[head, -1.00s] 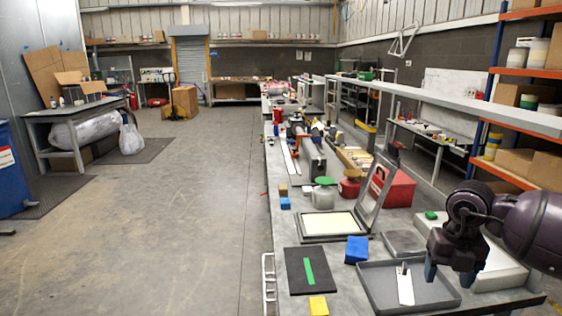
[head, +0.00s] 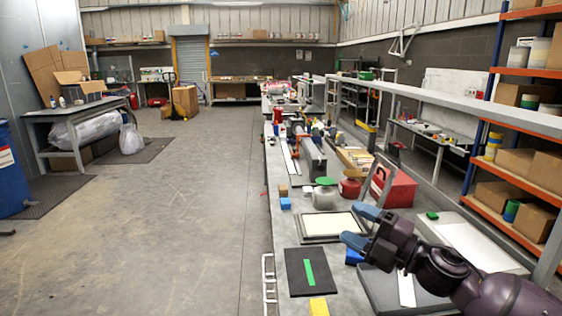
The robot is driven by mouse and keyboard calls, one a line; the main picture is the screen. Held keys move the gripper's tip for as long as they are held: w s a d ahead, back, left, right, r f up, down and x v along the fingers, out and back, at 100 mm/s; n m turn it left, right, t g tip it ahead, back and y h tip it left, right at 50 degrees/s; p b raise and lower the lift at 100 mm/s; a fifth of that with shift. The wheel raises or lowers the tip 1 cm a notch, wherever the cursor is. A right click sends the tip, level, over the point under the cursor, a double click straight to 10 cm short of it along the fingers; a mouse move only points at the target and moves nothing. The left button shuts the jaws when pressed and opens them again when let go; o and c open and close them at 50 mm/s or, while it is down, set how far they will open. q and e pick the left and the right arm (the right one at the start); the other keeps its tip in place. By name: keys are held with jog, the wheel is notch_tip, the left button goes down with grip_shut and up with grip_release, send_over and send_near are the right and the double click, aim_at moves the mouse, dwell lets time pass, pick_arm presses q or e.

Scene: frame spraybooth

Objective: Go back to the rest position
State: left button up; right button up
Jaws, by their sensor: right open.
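My right gripper (head: 360,226) shows at the lower right in the head view. Its two blue fingers are apart with nothing between them. It points left, above the bench near a framed white panel (head: 328,225). The arm comes in from the lower right corner and hides much of a grey tray (head: 378,285) and part of a blue block (head: 353,257). A white tool (head: 405,290) lies in the tray. My left gripper is not in view.
The long bench (head: 279,225) carries a black mat (head: 308,270) with a green strip, a yellow block (head: 319,306), a red box (head: 395,187) and a pale flat slab (head: 470,242). Shelving (head: 515,205) stands at the right.

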jog(key=s+d+f+m+t+h, duration=0.2)
jog(key=s+d+f+m+h, duration=0.15)
jog(key=f+m+h, duration=0.45)
jog(key=s+d+f+m+t+h, duration=0.25)
jog(key=d+f+m+h, duration=0.2)
jog(key=f+m, duration=0.65)
jog(key=s+d+f+m+g+h, duration=0.2)
jog(key=s+f+m, duration=0.1)
jog(key=s+f, duration=0.6)
jog(key=s+d+f+m+g+h, duration=0.2)
jog(key=s+f+m+g, duration=0.1)
jog(key=s+f, duration=0.7)
jog(key=s+m, duration=0.1)
jog(key=s, duration=0.3)
jog(key=shift+d+m, duration=0.3)
jog(key=shift+d, duration=0.1)
